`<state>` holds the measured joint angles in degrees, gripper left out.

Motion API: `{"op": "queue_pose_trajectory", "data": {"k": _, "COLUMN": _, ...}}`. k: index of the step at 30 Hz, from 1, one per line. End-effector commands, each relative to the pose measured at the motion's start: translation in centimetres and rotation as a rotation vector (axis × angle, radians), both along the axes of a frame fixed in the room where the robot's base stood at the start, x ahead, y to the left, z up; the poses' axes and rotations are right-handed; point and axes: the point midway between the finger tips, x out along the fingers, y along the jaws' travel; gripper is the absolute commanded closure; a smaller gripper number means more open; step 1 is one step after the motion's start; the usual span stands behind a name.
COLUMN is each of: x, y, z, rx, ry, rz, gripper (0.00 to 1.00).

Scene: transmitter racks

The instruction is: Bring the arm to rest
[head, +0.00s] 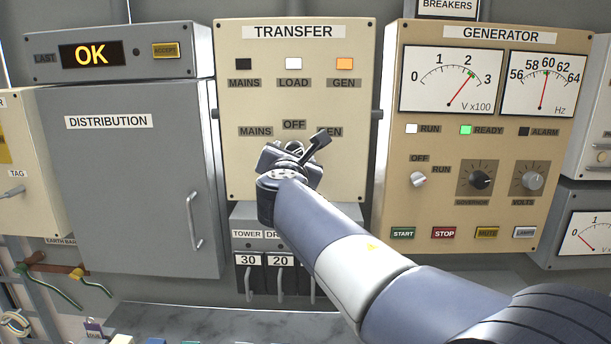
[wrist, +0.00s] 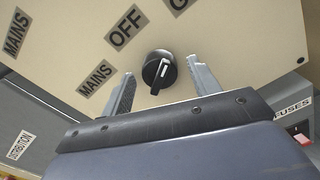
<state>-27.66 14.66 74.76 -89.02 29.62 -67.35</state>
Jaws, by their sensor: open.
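My gripper (head: 294,146) is in front of the lower middle of the cream TRANSFER panel (head: 240,180), reached by my arm from the lower right. In the wrist view my gripper (wrist: 160,66) has its two grey fingers apart. A round black knob (wrist: 153,76) with a white mark shows in the gap between them, with panel visible on either side. I cannot tell how far the fingertips are from the panel. The white mark points up in the wrist view, roughly toward the GEN label (wrist: 180,3). In the head view my gripper largely covers the knob.
The grey DISTRIBUTION cabinet (head: 130,190) with a handle (head: 193,222) stands at left. The GENERATOR panel (head: 485,195), with protruding knobs, is at right, close to my arm. Breaker switches (head: 280,275) sit below the TRANSFER panel. The GEN lamp (head: 345,64) is orange.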

Motion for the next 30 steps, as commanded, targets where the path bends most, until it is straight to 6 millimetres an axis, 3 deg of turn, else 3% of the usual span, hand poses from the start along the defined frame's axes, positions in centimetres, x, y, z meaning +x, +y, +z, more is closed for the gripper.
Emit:
{"op": "queue_pose_trajectory", "data": {"k": 6, "x": 0.0, "y": 0.0, "z": 0.3, "rx": -0.180, "ry": 0.007, "rz": 0.000, "gripper": 0.42}}
{"op": "queue_pose_trajectory", "data": {"k": 12, "x": 0.0, "y": -0.1, "z": 0.0, "rx": -0.254, "ry": 0.010, "rz": 0.000, "gripper": 0.42}}
{"op": "queue_pose_trajectory", "data": {"k": 25, "x": 0.0, "y": -0.2, "z": -0.1, "rx": -0.260, "ry": 0.011, "rz": -0.004, "gripper": 0.42}}
{"op": "queue_pose_trajectory", "data": {"k": 30, "x": -0.1, "y": -1.8, "z": -0.4, "rx": -0.223, "ry": 0.024, "rz": -0.034, "gripper": 0.42}}
